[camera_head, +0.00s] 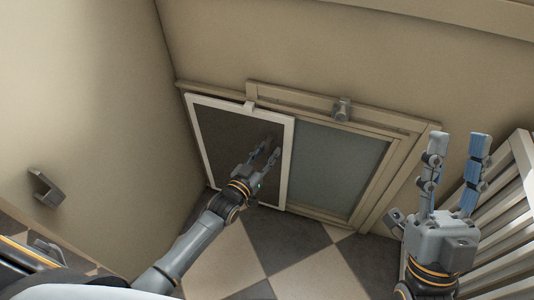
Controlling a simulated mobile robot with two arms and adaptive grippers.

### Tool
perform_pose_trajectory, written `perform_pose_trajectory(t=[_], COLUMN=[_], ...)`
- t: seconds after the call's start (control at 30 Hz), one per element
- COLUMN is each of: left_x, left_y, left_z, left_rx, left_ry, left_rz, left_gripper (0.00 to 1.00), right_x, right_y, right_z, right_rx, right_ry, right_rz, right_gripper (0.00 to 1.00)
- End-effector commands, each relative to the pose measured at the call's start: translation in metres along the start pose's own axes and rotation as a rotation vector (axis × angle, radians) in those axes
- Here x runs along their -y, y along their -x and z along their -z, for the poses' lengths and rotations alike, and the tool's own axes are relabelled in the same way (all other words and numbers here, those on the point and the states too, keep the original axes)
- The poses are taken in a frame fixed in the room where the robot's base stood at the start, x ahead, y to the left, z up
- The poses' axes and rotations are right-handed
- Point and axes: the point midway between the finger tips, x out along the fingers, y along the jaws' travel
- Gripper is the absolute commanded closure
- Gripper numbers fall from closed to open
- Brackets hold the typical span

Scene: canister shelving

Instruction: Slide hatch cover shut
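The hatch is low in the beige wall. Its cover appears to be the white-framed dark panel (224,137) at the left of the hatch frame, with a small tab on its top edge. To its right is a grey-blue pane or opening (340,165), uncovered by that panel. My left gripper (270,150) is in front of the dark panel near its right side, fingers slightly apart with nothing visible between them. Whether it touches the panel cannot be told. My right gripper (458,145) is raised at the right, fingers wide apart and empty.
A grey latch-like fitting (342,108) sits on the hatch's upper rail. A white slatted rack (510,190) stands at the right, close to my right gripper. A grey handle (45,187) is on the left wall. The checkered floor (300,262) before the hatch is clear.

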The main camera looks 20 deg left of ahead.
Motion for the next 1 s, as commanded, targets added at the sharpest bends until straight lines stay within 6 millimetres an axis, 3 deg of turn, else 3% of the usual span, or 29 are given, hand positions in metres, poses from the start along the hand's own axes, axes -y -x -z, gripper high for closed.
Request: perform_pose_trajectory(t=[0.17,0.37,0.77,1.0], left_x=[0.000,0.000,-0.005,-0.039], left_y=[0.000,0.000,0.000,-0.006], left_z=[0.000,0.000,0.000,0.000], left_rx=[0.001,0.001,0.001,0.003], left_ry=[0.000,0.000,0.002,0.007], left_rz=[0.000,0.000,0.000,-0.001], left_gripper=[0.66,1.00,1.00,1.00], right_x=[0.000,0.000,0.000,-0.004], right_y=[0.000,0.000,-0.001,-0.001], right_z=[0.000,0.000,-0.001,-0.031], right_rx=[0.000,0.001,0.010,0.181], right_ry=[0.000,0.000,0.000,0.011], right_rz=[0.000,0.000,0.000,-0.007], right_gripper=[0.60,0.60,0.60,0.60])
